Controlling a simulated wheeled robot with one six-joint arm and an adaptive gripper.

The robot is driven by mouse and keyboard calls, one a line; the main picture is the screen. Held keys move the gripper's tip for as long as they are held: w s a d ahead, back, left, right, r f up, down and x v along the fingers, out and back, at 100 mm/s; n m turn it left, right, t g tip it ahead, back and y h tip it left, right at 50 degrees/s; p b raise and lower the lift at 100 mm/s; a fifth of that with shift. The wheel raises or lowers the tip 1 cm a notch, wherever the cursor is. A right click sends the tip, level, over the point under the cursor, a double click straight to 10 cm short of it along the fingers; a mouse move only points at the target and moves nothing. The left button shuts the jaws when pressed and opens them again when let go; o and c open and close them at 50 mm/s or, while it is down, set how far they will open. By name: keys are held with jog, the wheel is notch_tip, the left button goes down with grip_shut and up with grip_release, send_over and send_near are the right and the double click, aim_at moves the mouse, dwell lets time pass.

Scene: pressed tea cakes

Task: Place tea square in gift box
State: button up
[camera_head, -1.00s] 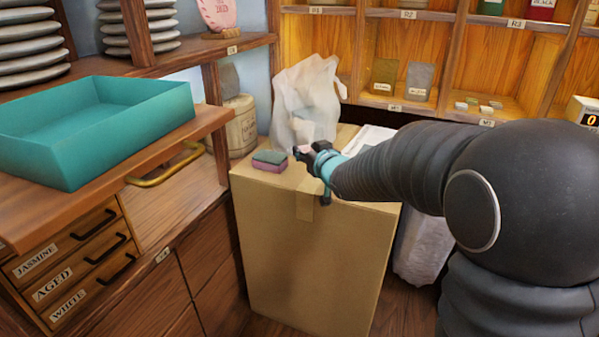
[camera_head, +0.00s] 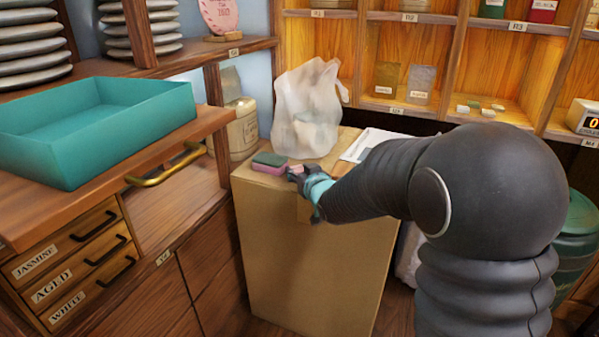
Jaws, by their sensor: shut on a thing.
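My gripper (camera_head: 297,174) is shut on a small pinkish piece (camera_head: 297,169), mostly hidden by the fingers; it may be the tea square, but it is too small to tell. The gripper is low at the top of the cardboard carton, just right of a green and pink sponge-like block (camera_head: 269,163). I cannot tell whether they touch. A teal open box (camera_head: 150,112), which looks like the gift box, sits empty on the wooden counter at the left. Several small pale and green squares (camera_head: 475,107) lie on the lit shelf at the right.
The cardboard carton (camera_head: 290,260) stands below my arm. A crumpled translucent bag (camera_head: 308,105) and a white sheet (camera_head: 368,145) are on top. A brass handle (camera_head: 165,170) juts out below the counter's edge. Plates are stacked at upper left.

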jog(key=o, duration=0.5)
jog(key=shift+r+p, duration=0.25)
jog(key=shift+p, duration=0.1)
jog(key=v, duration=0.8)
jog(key=b+v, duration=0.1)
jog(key=v, duration=0.3)
jog(key=shift+f, duration=0.25)
